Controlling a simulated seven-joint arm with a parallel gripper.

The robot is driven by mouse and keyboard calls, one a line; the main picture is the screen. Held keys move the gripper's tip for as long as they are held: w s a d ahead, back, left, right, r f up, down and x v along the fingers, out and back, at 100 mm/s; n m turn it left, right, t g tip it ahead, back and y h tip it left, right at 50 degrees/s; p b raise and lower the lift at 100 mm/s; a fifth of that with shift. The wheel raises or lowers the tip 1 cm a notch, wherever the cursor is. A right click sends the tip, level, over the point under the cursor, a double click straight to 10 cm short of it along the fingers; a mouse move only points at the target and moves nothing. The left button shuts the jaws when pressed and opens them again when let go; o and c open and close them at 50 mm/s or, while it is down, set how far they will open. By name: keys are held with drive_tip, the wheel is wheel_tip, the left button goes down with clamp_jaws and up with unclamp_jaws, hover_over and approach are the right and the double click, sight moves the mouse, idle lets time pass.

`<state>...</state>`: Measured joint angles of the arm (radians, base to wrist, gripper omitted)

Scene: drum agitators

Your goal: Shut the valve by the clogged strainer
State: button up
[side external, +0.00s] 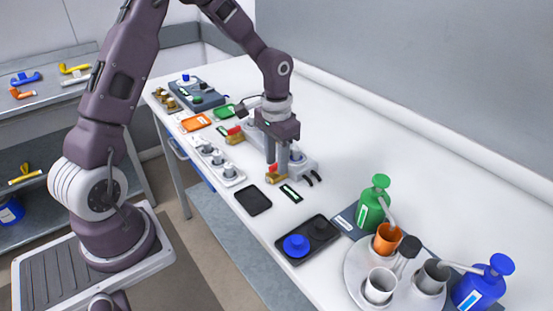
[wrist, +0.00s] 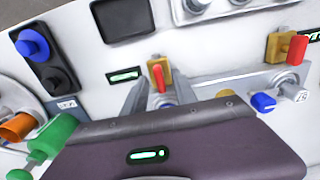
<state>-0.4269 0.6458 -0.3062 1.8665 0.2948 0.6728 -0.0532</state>
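A brass-yellow valve with a red handle (side external: 272,168) sits on the white table beneath my gripper; it also shows near the middle of the wrist view (wrist: 158,76). A second, similar valve (side external: 235,134) stands farther back along the table, and it appears at the right of the wrist view (wrist: 288,48). My gripper (side external: 279,164) points down at the nearer valve. In the wrist view its grey fingers (wrist: 160,88) lie apart on either side of that valve, with a gap visible. Which strainer is clogged I cannot tell.
A blue knob (wrist: 263,102) and a white labelled knob show right of the fingers in the wrist view. A dark tray (side external: 253,200) lies in front of the nearer valve. Green (side external: 373,203) and blue (side external: 482,288) pump bottles and cups stand on the near right.

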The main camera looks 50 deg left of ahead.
clamp_jaws()
drive_tip(key=shift+m, duration=0.3)
drive_tip(key=m, duration=0.3)
drive_tip(key=shift+m, duration=0.4)
drive_tip(key=m, duration=0.4)
drive_tip(key=shift+m, duration=0.3)
drive_tip(key=m, duration=0.4)
drive_tip(key=shift+m, duration=2.4)
